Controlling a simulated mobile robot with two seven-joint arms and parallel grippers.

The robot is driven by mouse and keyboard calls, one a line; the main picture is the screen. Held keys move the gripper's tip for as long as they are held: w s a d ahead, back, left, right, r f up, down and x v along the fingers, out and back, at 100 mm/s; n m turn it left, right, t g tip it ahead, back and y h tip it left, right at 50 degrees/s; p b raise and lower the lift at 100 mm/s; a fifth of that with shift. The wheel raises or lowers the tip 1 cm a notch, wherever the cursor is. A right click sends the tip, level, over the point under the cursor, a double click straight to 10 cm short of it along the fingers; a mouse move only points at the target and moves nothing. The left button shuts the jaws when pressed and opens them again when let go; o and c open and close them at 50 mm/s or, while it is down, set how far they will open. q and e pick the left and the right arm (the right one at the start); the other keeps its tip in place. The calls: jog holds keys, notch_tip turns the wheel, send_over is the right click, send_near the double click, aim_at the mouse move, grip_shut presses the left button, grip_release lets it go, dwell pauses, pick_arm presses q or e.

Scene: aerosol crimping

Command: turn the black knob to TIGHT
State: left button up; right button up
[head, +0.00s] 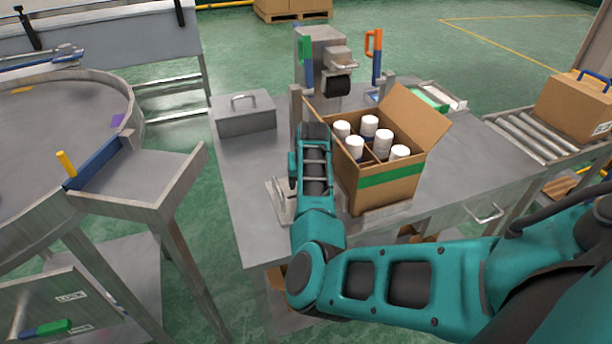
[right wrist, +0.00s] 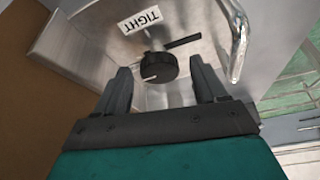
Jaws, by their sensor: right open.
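The round black knob (right wrist: 157,68) shows in the right wrist view on a grey metal plate (right wrist: 88,40). It has a white mark that points toward the lower left of that picture. A white label reading TIGHT (right wrist: 142,20) sits above the knob, with a short black bar (right wrist: 183,41) to its right. My right gripper (right wrist: 161,66) is open, with one finger on each side of the knob. I cannot tell whether the fingers touch it. In the head view my right arm covers the area, and I cannot make out the knob there. My left gripper is not in view.
An open carton (head: 378,188) with several white-capped cans stands right of my right arm. A bent metal handle (right wrist: 238,45) rises close to the right finger. A grey lidded box (head: 243,113) and a crimping machine (head: 320,48) are on the table (head: 240,180).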

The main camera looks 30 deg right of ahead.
jog(key=shift+s, duration=0.1)
jog(key=shift+c, duration=1)
jog(key=shift+r, duration=0.1)
jog(key=c, duration=0.9)
jog(key=shift+o, duration=0.2)
